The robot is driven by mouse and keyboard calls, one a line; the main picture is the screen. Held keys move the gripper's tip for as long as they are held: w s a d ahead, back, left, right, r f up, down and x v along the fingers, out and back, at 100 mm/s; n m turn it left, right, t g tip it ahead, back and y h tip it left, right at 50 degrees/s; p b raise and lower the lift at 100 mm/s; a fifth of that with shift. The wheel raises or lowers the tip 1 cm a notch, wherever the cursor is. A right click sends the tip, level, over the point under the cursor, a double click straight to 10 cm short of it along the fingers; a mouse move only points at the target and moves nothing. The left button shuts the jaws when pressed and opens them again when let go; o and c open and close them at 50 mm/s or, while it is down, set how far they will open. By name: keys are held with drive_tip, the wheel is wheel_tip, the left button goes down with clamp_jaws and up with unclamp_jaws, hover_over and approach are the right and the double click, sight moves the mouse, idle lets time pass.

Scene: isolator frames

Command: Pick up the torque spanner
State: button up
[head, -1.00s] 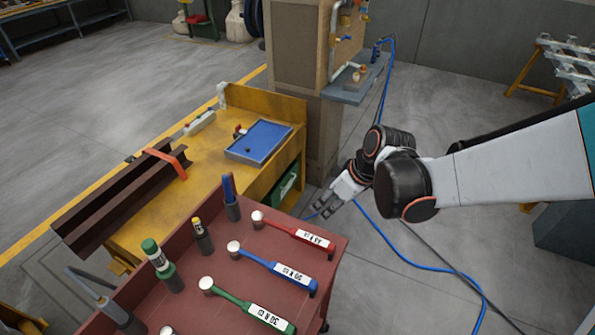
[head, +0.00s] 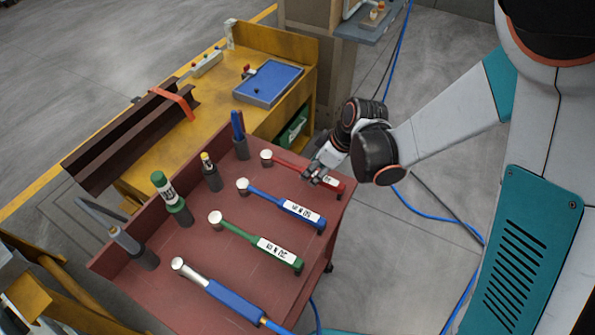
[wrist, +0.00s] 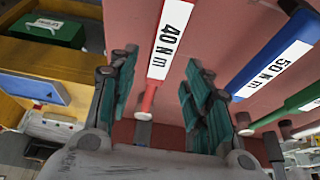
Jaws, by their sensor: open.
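A red torque spanner (head: 290,167) with a round silver head lies at the far right of the red bench top; in the wrist view its handle (wrist: 148,98) carries a white label reading 40 N m. A blue spanner (head: 268,195) lies beside it; its label in the wrist view (wrist: 268,70) reads 50 N m. A green spanner (head: 240,233) lies nearer. My gripper (head: 312,181) is open over the red spanner and hides part of its handle. In the wrist view the red handle runs between my gripper's two fingers (wrist: 160,100), with gaps on both sides.
The red bench top (head: 190,245) also holds a silver-shafted tool with a blue handle (head: 235,302) and upright holders, one with a green-topped tool (head: 162,190). Behind is a yellow bench (head: 180,130) with a blue tray (head: 268,82). Blue hose lies on the floor.

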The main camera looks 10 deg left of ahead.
sight(301, 173)
drive_tip(key=b+x, duration=0.2)
drive_tip(key=x, duration=0.2)
drive_tip(key=shift+w+f, duration=0.1)
drive_tip(key=shift+f, duration=0.25)
drive_tip(key=shift+r, duration=0.1)
clamp_jaws()
drive_tip(key=shift+r, duration=0.1)
